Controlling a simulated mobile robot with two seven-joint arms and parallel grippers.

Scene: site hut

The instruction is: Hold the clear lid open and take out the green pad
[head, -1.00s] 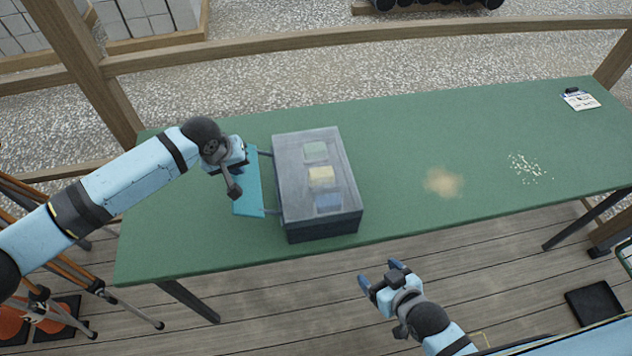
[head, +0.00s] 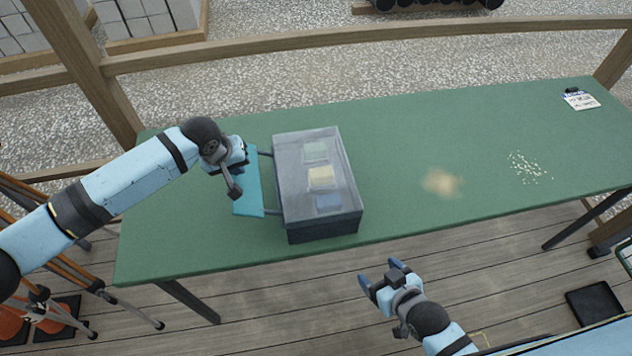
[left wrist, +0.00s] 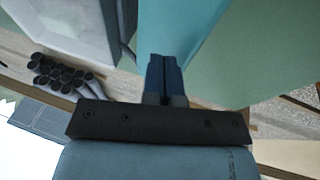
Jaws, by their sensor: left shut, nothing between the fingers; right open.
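A dark box (head: 325,232) stands on the green table under a clear lid (head: 290,175), which lies down over it. Through the lid I see a green pad (head: 315,151) at the far end, a yellow pad (head: 321,177) in the middle and a blue pad (head: 329,202) at the near end. A teal plate (head: 248,195) joins the box's left side by two arms. My left gripper (head: 243,158) is shut and empty over this plate; its closed fingers show in the left wrist view (left wrist: 165,75). My right gripper (head: 380,275) is open and empty, off the table's front edge.
A wooden rail (head: 380,38) runs behind. Tripod legs (head: 100,290) stand at the left.

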